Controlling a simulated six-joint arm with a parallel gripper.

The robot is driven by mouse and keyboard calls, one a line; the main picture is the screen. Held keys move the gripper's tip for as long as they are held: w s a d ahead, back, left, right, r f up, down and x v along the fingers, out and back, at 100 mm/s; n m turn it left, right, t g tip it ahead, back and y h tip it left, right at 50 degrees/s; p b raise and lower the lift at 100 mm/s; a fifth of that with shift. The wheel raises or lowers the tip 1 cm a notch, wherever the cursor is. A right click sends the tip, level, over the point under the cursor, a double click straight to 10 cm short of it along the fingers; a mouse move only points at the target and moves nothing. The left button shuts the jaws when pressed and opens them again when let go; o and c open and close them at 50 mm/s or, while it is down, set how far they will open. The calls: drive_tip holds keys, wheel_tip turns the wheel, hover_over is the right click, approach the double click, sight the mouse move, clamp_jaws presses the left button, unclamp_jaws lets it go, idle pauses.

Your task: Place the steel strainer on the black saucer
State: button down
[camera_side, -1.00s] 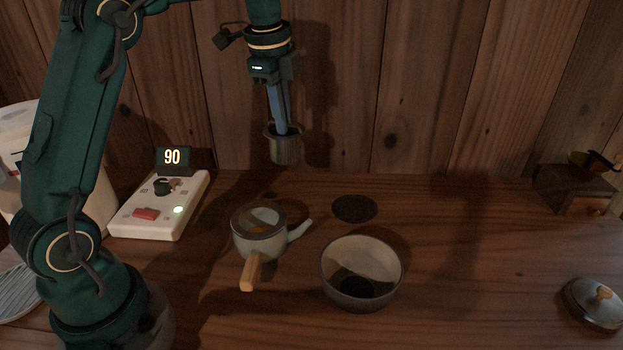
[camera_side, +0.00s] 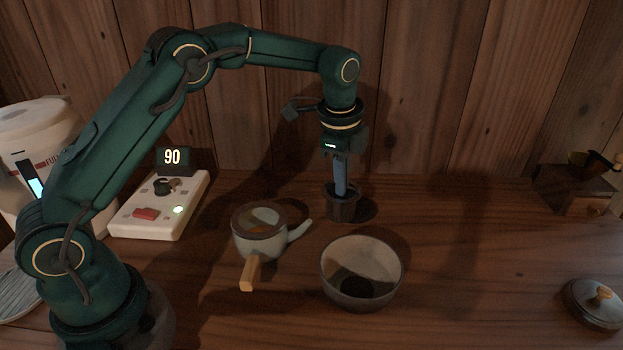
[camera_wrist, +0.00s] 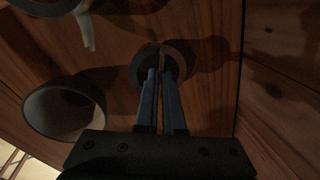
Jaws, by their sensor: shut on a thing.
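The steel strainer (camera_side: 341,210), a small dark grey cup, is held upright by its rim in my gripper (camera_side: 342,192), whose blue fingers point straight down into it. The black saucer (camera_side: 368,209) is a flat dark disc on the table. The strainer is over or on its left part and hides much of it; I cannot tell whether the two touch. In the wrist view the strainer's round rim (camera_wrist: 180,57) shows around the fingertips, and the saucer cannot be made out clearly.
A teapot (camera_side: 259,238) with a wooden side handle stands left of the strainer. A deep bowl (camera_side: 362,283) stands in front. A white device (camera_side: 160,207) reading 90 is at left. A lid (camera_side: 597,304) lies far right. The table between bowl and lid is clear.

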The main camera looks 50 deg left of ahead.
drive_tip(key=shift+f, duration=0.35)
drive_tip(key=shift+f, duration=0.1)
drive_tip(key=c, duration=1)
unclamp_jaws()
